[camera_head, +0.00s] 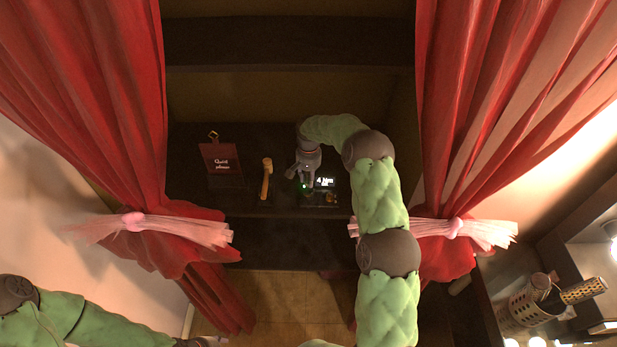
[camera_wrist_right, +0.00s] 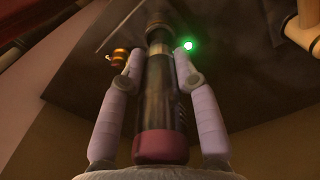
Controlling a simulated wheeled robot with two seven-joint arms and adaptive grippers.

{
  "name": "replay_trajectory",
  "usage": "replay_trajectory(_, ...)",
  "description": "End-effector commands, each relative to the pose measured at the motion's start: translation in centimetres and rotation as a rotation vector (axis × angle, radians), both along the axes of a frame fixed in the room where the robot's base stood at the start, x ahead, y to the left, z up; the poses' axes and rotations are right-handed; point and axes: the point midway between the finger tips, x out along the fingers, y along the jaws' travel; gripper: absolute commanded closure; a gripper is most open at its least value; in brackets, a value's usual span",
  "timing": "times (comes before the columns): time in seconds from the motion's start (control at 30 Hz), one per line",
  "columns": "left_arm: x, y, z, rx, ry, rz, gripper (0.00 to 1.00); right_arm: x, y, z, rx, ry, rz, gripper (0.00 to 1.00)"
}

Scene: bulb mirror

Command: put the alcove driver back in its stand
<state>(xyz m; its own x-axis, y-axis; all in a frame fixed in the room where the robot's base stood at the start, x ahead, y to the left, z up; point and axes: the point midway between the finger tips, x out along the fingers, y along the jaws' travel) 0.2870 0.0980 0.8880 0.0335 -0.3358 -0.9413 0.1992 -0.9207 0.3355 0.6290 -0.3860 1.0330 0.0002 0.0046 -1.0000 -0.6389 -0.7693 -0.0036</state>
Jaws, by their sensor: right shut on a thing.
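The driver (camera_wrist_right: 163,112) is a dark cylinder with a dull red end cap, seen in the right wrist view. My right gripper (camera_head: 304,184) is shut on it, with a pale finger on each side. The driver's far end points at the dark shelf, and I cannot tell whether it touches anything there. A small unit with a lit "4 Nm" display (camera_head: 325,182) stands just right of the gripper, by a green light (camera_wrist_right: 188,45). The stand itself is hard to make out behind the gripper.
A wooden mallet-like thing (camera_head: 266,179) lies left of the gripper. Red curtains (camera_head: 100,110) flank the alcove, with another shelf (camera_head: 290,42) behind. A brass-coloured piece (camera_wrist_right: 118,57) is near the driver's tip.

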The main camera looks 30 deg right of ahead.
Motion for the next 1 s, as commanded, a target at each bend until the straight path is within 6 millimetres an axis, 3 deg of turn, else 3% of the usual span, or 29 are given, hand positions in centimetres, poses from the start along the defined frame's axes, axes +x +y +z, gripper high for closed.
replay_trajectory(0.67,0.0,0.0,-1.0,0.000,0.000,0.000,0.53,0.1,0.0,-1.3,-0.001,-0.002,0.000,1.00)
replay_trajectory(0.7,0.0,0.0,-1.0,0.000,0.000,0.000,0.53,0.1,0.0,-1.3,-0.001,-0.002,0.000,0.63)
replay_trajectory(0.77,0.0,0.0,-1.0,0.000,0.000,0.000,0.53,0.1,0.0,-1.3,-0.001,-0.002,0.000,0.46)
replay_trajectory(0.8,0.0,0.0,-1.0,0.000,0.000,0.000,0.53,0.1,0.0,-1.3,-0.001,-0.002,0.000,0.41)
replay_trajectory(1.0,0.0,0.0,-1.0,0.000,0.000,0.000,0.53,0.0,0.0,-1.4,-0.001,-0.001,0.000,0.41)
